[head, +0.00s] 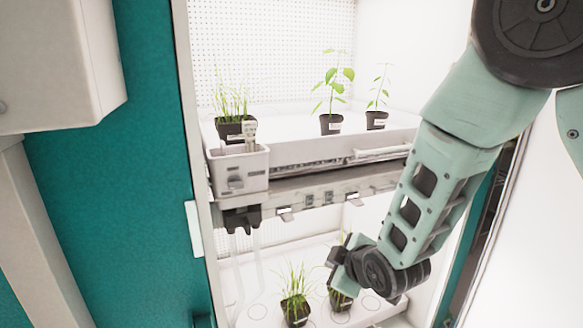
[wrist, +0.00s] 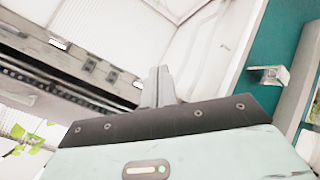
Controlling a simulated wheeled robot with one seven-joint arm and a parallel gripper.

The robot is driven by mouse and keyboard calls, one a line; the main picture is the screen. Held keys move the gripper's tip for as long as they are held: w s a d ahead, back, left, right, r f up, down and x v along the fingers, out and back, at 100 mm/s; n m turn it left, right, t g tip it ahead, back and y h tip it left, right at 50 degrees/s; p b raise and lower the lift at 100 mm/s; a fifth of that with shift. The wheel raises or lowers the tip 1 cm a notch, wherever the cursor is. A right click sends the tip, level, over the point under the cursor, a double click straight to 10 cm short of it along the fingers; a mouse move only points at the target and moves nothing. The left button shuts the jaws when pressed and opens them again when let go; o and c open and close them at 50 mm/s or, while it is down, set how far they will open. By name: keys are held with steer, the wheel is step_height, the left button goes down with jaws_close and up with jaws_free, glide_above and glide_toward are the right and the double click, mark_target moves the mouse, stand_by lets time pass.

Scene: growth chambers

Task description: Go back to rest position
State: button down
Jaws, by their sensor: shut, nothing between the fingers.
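My arm (head: 430,205) comes down from the upper right in the head view and bends at its lower end. My gripper (head: 337,257) is at that lower end, in front of the lower shelf and just below the upper one. It overlaps a potted plant (head: 343,300) in the picture and partly hides it. In the wrist view my gripper (wrist: 158,84) shows its fingers together with nothing between them.
The upper shelf (head: 300,152) holds several potted plants, with a white bin (head: 240,172) on its left front. Another pot (head: 296,310) stands on the lower shelf (head: 258,312). A teal panel (head: 150,180) borders the left. In the wrist view a bracket (wrist: 270,77) sticks out.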

steer(key=s+d+r+m+g+h, duration=0.1)
steer(key=s+d+r+m+g, duration=0.1)
steer(key=s, duration=1.2)
steer(key=s+d+r+m+g+h, duration=0.2)
steer(key=s+r+g, duration=0.4)
steer(key=s, duration=0.9)
steer(key=shift+s+d+m+g, duration=0.15)
steer(key=shift+m+g, duration=0.75)
